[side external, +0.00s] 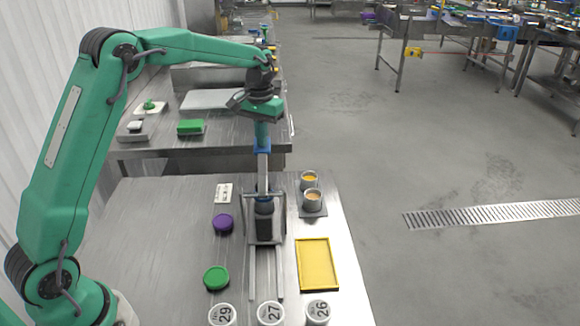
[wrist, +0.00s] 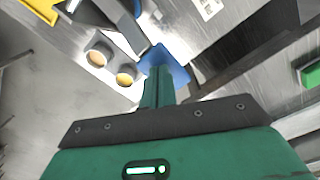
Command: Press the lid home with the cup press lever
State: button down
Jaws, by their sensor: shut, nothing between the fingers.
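The cup press (side external: 279,232) stands in the middle of the near steel table, a grey metal frame around a dark upright body, with two rails running toward the front. In the wrist view its metal parts (wrist: 120,28) show at the top. My gripper (side external: 263,182) points straight down over the press, shut and empty. Its tip is close to the top bar of the press; I cannot tell whether they touch. A purple lid (side external: 223,223) and a green lid (side external: 216,278) lie on the table left of the press. No lid is discernible within the press.
Two filled cups (side external: 312,197) stand right of the press, also in the wrist view (wrist: 97,57). A yellow tray (side external: 300,266) lies at right. White numbered cups (side external: 270,313) line the front. A small white item (side external: 224,192) lies at left. A second table (side external: 150,146) stands behind.

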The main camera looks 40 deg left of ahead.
jog(key=shift+s+d+r, duration=0.1)
jog(key=shift+r, duration=1.7)
jog(key=shift+r, duration=0.1)
jog(key=shift+s+d+r, duration=0.15)
jog(key=shift+s+r, duration=0.25)
jog(key=s+d+r+m+t, duration=0.1)
jog(key=s+d+r, duration=0.15)
jog(key=s, duration=0.45)
jog(key=s+d+r+t, duration=0.1)
jog(key=s+r+t, duration=0.15)
jog(key=s, duration=0.55)
jog(key=s+d+r+m+t, duration=0.1)
jog(key=s+d+r, duration=0.15)
jog(key=s, duration=0.45)
jog(key=s+f+m+t, duration=0.1)
jog(key=s+f, duration=0.2)
jog(key=s, duration=0.5)
jog(key=shift+s+f, duration=0.2)
jog(key=shift+s, duration=0.1)
